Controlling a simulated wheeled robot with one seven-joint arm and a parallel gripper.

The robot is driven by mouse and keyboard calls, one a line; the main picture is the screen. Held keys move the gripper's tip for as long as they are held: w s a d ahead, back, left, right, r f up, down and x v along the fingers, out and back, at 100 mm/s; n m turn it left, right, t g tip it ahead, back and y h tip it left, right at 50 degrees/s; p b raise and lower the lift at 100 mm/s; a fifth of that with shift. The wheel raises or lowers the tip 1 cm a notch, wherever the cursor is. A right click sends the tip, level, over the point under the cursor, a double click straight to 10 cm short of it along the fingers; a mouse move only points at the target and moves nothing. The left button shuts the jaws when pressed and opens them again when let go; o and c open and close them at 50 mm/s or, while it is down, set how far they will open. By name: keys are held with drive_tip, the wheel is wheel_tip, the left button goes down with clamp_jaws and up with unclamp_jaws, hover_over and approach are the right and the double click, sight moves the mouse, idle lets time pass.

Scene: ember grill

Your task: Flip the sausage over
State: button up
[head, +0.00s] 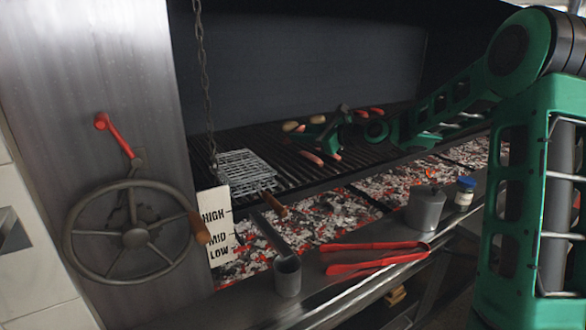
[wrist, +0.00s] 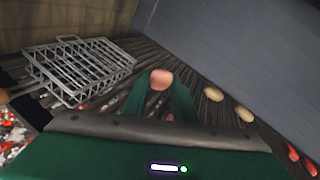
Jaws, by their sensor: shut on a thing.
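My gripper (head: 322,142) is low over the dark grill grate (head: 268,150) in the head view, its green fingers partly hiding what they hold. In the wrist view the fingers (wrist: 161,92) are shut on a pinkish-brown sausage (wrist: 162,79), whose rounded end shows between the tips. A sausage (head: 312,157) shows just below the fingers in the head view, with another pinkish piece (head: 335,156) close to its right. I cannot tell whether the held sausage touches the grate.
A wire grilling basket (head: 245,170) lies left of the gripper. Two pale potato-like pieces (wrist: 214,94) and red pieces (wrist: 293,153) lie on the grate. Glowing coals (head: 330,212) lie in front.

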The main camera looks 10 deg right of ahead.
drive_tip(key=m+h, duration=0.1)
drive_tip(key=m, duration=0.1)
drive_tip(key=m+h, duration=0.1)
drive_tip(key=m, duration=0.1)
drive_tip(key=m+t+h, duration=0.1)
drive_tip(key=m, duration=0.1)
drive_tip(key=shift+s+a+r+m, duration=0.1)
drive_tip(key=shift+a+r+m, duration=0.1)
drive_tip(key=shift+a+m, duration=0.15)
drive_tip(key=f, duration=0.1)
drive_tip(key=w+f, duration=0.1)
drive_tip(key=f, duration=0.3)
drive_tip(key=shift+w+a, duration=0.25)
drive_tip(key=shift+w, duration=0.1)
drive_tip(key=shift+f, duration=0.3)
drive_tip(key=o, duration=0.6)
drive_tip(key=o, duration=0.6)
drive_tip(key=shift+c, duration=0.2)
